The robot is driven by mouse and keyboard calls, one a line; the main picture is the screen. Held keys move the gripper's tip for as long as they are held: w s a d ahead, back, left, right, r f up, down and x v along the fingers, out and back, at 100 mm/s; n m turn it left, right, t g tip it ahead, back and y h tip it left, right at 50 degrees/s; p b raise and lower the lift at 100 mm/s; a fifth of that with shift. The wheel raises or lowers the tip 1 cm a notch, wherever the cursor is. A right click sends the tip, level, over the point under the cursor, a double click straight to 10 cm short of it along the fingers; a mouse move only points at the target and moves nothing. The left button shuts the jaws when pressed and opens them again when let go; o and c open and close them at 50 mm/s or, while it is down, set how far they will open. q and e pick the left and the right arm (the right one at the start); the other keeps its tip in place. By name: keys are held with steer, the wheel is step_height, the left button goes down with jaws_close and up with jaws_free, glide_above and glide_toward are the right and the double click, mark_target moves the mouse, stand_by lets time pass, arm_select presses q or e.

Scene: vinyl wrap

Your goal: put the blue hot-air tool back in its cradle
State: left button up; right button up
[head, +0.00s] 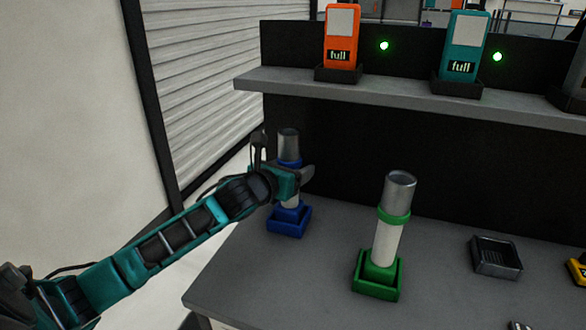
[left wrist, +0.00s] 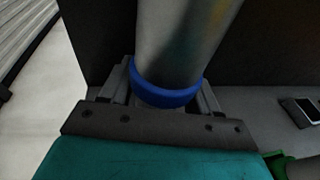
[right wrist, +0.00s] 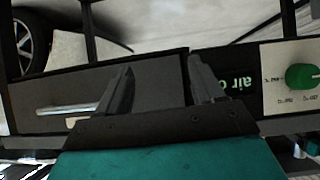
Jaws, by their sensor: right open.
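The blue hot-air tool (head: 289,147) stands upright, its lower end in the blue cradle (head: 288,223) at the back left of the bench. My left gripper (head: 284,158) is around the tool, one finger on each side. In the left wrist view the tool's metal tube (left wrist: 180,45) and blue collar (left wrist: 166,92) sit between the fingers, which look spread, with a small gap at the left finger. The gripper hides the tool's middle in the head view. My right gripper (right wrist: 160,80) is open and empty, and it is outside the head view.
A green-ringed tool (head: 388,235) stands in a green cradle (head: 378,283) to the right. A dark tray (head: 496,257) lies farther right. The shelf (head: 400,97) above holds an orange device (head: 342,35) and a teal device (head: 465,45). The bench's left front (head: 250,285) is clear.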

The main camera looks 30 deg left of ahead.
arm_select(q)
steer(key=shift+o, duration=1)
steer(key=shift+r, duration=0.15)
steer(key=shift+s, duration=0.4)
steer(key=s+r, duration=0.2)
steer(key=s, duration=0.9)
steer(key=shift+d+r, duration=0.15)
steer(key=shift+d, duration=0.1)
